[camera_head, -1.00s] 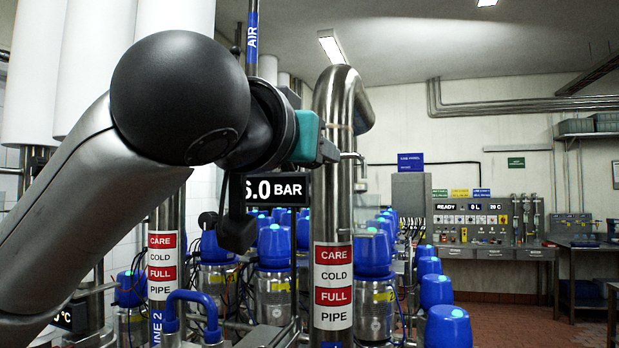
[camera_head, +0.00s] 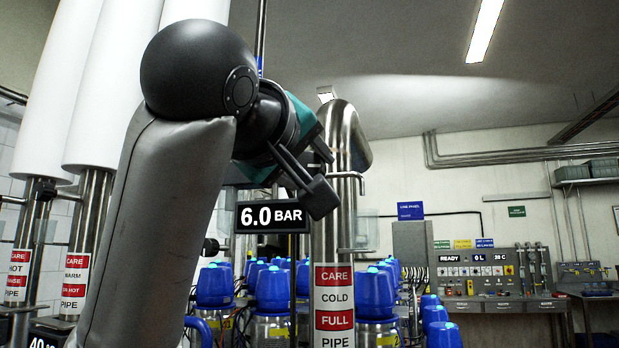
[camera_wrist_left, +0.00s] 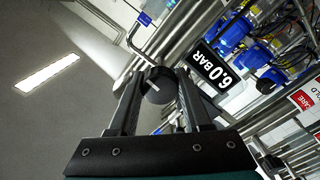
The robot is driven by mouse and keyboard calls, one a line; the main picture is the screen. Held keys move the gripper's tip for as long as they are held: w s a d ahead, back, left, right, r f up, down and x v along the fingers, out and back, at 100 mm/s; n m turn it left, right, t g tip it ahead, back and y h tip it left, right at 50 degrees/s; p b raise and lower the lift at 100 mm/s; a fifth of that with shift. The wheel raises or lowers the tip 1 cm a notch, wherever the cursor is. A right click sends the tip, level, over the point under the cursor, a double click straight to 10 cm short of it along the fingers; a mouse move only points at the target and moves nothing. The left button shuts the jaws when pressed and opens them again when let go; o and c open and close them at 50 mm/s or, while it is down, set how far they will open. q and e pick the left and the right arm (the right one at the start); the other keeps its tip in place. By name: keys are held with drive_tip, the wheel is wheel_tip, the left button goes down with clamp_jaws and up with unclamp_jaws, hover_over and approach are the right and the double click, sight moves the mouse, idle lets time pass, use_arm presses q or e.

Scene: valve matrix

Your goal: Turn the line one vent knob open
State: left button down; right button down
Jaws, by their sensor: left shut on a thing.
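The vent knob is a round black knob (camera_wrist_left: 158,86) with a short pale mark on its face, in the middle of the left wrist view. My left gripper (camera_wrist_left: 157,90) is shut on it, one dark finger on each side. In the head view my left gripper (camera_head: 321,173) is beside the thick steel pipe (camera_head: 330,240), just above the 6.0 BAR display (camera_head: 271,217). The knob is hidden behind my gripper there. I cannot tell from the mark how far the knob is turned. My right gripper is in neither view.
Several blue-capped valves (camera_head: 375,292) stand below and behind the pipe. The display also shows close to the fingers in the left wrist view (camera_wrist_left: 216,68). Further pipes (camera_head: 75,275) stand at the left. A control panel (camera_head: 480,270) is on the far wall.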

use_arm(q)
drive_tip(key=shift+n, duration=0.7)
drive_tip(key=shift+c, duration=1.7)
unclamp_jaws()
drive_tip(key=shift+s+b, duration=0.1)
drive_tip(key=shift+b, duration=0.2)
drive_tip(key=b+v, duration=0.1)
drive_tip(key=v, duration=0.4)
drive_tip(key=shift+s+a+f+b, duration=0.1)
drive_tip(key=shift+s+a+b, duration=0.1)
drive_tip(key=shift+b, duration=0.15)
drive_tip(key=b, duration=0.6)
approach(306, 167)
drive_tip(key=v, duration=0.4)
